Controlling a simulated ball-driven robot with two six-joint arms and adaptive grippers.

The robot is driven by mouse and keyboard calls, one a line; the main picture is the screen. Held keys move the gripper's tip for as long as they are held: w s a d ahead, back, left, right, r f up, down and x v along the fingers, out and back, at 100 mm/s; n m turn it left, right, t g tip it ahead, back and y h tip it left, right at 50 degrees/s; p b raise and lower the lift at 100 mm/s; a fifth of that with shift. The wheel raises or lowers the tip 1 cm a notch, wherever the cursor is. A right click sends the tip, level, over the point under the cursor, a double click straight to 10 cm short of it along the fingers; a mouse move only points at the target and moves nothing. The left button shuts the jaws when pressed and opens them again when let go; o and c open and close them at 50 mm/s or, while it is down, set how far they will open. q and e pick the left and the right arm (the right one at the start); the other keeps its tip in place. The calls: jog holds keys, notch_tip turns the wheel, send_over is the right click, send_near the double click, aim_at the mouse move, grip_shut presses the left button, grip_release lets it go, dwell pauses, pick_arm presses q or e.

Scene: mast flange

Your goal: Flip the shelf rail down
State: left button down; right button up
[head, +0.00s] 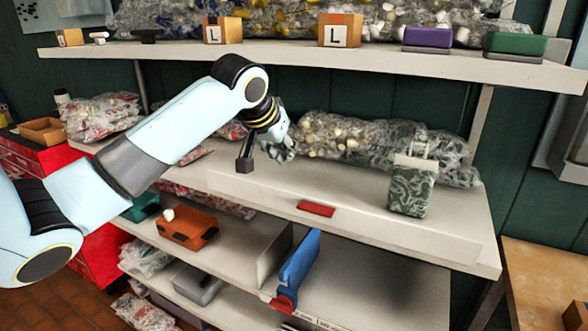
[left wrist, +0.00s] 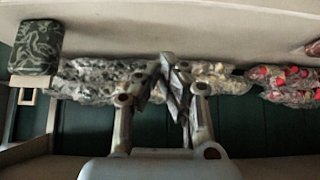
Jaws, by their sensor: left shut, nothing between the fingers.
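A long pale rail (head: 375,228) runs along the front of the middle shelf, with a red tab (head: 316,208) near its middle. My left gripper (head: 286,151) is above the middle shelf, behind and above the red tab, apart from the rail. Its fingers are shut and empty; they also show together in the left wrist view (left wrist: 175,88). My right gripper is in neither view.
Clear plastic bags (head: 375,140) lie behind my gripper. The upper shelf (head: 280,53) is overhead, holding boxes. A blue divider (head: 298,265) stands below.

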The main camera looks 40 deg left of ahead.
pick_arm(q)
jog(key=shift+w+f, duration=0.1)
jog(key=shift+f, duration=0.1)
jog(key=p+x, duration=0.1)
jog(key=x, duration=0.8)
jog(key=shift+w+f, duration=0.25)
jog(key=shift+f, duration=0.05)
jog(key=s, duration=0.1)
jog(key=s+p, duration=0.2)
jog(key=shift+s+d+r, duration=0.1)
jog(key=shift+d, duration=0.15)
jog(key=shift+s+d+p, duration=0.1)
jog(key=shift+s+p, duration=0.3)
jog(key=shift+s, duration=0.05)
jog(key=shift+w, duration=0.1)
